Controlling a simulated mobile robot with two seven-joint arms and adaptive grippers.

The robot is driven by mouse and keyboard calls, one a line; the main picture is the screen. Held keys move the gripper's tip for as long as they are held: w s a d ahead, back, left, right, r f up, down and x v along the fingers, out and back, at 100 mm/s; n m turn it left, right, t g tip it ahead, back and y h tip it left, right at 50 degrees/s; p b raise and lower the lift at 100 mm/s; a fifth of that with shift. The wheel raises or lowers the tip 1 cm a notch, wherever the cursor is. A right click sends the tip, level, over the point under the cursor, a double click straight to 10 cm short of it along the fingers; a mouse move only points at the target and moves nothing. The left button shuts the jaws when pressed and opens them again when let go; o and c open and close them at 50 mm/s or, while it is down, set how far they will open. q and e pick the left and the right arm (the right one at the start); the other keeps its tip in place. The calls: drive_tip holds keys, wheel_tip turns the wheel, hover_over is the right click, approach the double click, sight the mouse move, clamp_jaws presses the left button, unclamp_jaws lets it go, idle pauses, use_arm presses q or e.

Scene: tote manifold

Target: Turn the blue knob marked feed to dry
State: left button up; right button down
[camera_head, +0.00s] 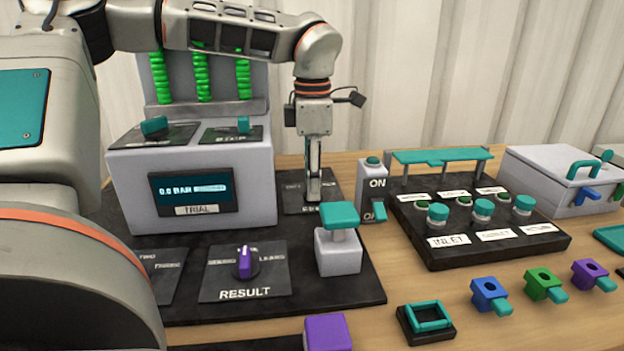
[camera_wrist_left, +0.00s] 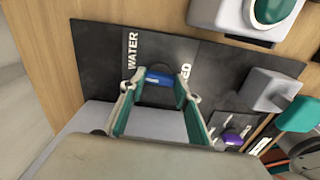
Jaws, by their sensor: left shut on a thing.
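The blue knob (camera_wrist_left: 158,76) shows in the left wrist view, on a dark plate (camera_wrist_left: 105,60) between the word WATER and a partly hidden label ending in ED. My left gripper (camera_wrist_left: 157,88) points down with its two fingers on either side of the knob, shut on it. In the head view my left gripper (camera_head: 313,192) comes down over the dark feed plate (camera_head: 294,202) behind the teal-topped block, and its fingers hide the knob. The knob's exact pointing direction is hard to tell. My right gripper is not in view.
The grey console (camera_head: 190,165) with a TRIAL display stands close left of the gripper. A teal-topped grey block (camera_head: 338,250) stands in front, an ON switch (camera_head: 371,190) to the right. A purple RESULT knob (camera_head: 245,262) sits front left. The valve board (camera_head: 480,225) lies further right.

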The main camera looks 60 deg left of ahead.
use_arm(q)
drive_tip(key=n, duration=0.3)
drive_tip(key=shift+f+n, duration=0.1)
drive_tip(key=shift+n, duration=2.1)
drive_tip(key=o, duration=1.1)
drive_tip(key=shift+o, duration=0.2)
wheel_tip(320, 180, up, 12)
